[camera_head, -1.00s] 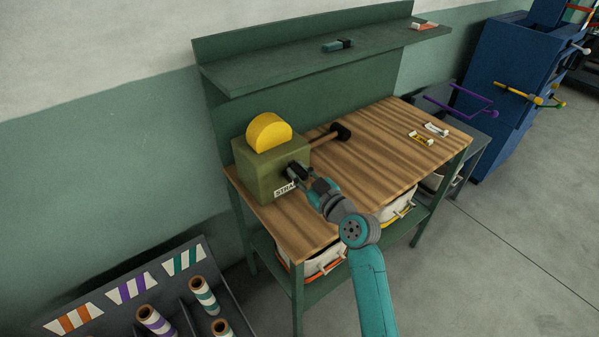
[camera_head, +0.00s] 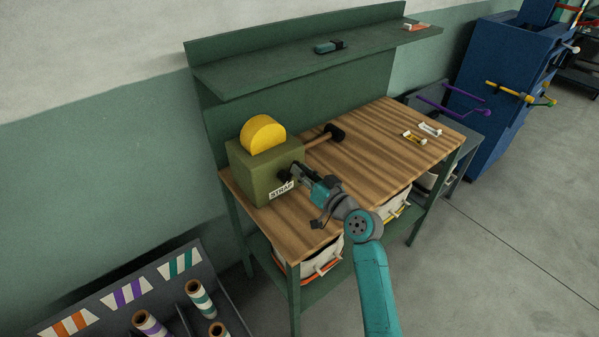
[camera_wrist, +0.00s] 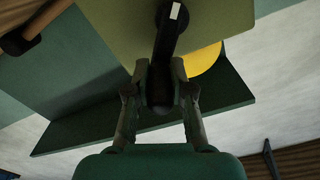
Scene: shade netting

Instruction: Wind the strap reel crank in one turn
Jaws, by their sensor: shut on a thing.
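The strap reel is an olive box (camera_head: 256,172) with a yellow half disc (camera_head: 263,134) on top and a STRAP label on its front, standing on the left end of the wooden bench. Its dark crank (camera_head: 284,175) is on the front face, partly hidden by my gripper (camera_head: 295,170). In the wrist view the black crank arm (camera_wrist: 170,35) carries a white mark and runs from the olive face toward my gripper (camera_wrist: 160,84). My fingers are closed on either side of the dark crank handle (camera_wrist: 159,95).
Two small items lie at the bench's right end. A green shelf (camera_head: 300,70) overhangs the back. A rack with striped rolls (camera_head: 199,297) stands at lower left.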

